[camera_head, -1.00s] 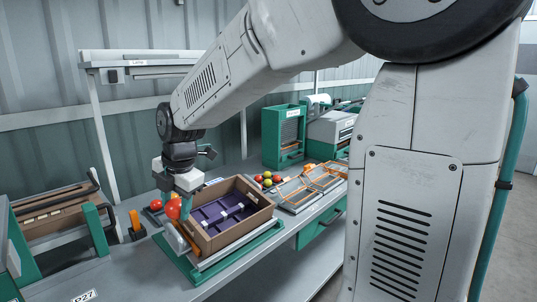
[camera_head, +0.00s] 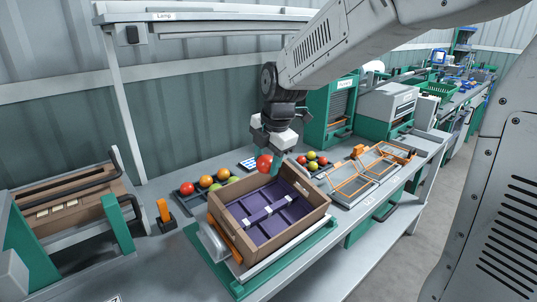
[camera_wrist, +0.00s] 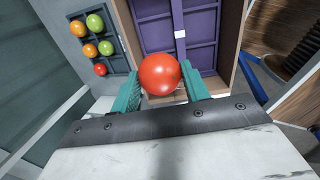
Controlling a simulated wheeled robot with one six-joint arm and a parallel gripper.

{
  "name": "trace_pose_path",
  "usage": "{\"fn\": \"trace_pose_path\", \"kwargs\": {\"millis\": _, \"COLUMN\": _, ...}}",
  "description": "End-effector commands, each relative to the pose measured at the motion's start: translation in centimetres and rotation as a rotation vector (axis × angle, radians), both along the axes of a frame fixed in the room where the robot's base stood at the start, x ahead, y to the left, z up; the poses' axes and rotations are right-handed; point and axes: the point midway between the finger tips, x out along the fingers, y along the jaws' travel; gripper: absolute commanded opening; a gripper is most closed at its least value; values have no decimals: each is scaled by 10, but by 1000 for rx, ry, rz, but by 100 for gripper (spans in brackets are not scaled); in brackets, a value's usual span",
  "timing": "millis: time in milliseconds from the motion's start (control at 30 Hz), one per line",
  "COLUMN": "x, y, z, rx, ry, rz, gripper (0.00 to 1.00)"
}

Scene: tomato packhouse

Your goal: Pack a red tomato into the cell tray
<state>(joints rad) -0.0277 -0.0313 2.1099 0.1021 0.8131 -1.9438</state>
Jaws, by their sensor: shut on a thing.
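My gripper (camera_head: 268,160) is shut on a red tomato (camera_head: 264,165), held above the far edge of the cardboard box. In the wrist view the red tomato (camera_wrist: 159,74) sits between the two green fingers of my gripper (camera_wrist: 160,88). The purple cell tray (camera_head: 270,215) lies inside the brown box (camera_head: 307,223), with white strips across its dividers. The cells that show look empty. In the wrist view part of the purple tray (camera_wrist: 200,28) shows beyond the tomato.
A dark tray (camera_head: 200,196) with red, orange and green tomatoes stands behind the box. More tomatoes (camera_head: 312,160) lie to its right, beside orange-framed grey panels (camera_head: 365,173). A brown machine (camera_head: 65,205) with black bars stands at the left.

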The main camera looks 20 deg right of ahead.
Motion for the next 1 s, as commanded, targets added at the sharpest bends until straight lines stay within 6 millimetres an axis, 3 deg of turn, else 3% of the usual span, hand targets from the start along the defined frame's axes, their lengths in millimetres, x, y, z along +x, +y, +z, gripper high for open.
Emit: {"fn": "trace_pose_path", "kwargs": {"millis": 1000, "x": 29, "y": 8, "z": -116, "rx": 0, "ry": 2, "rz": -2, "gripper": 35}}
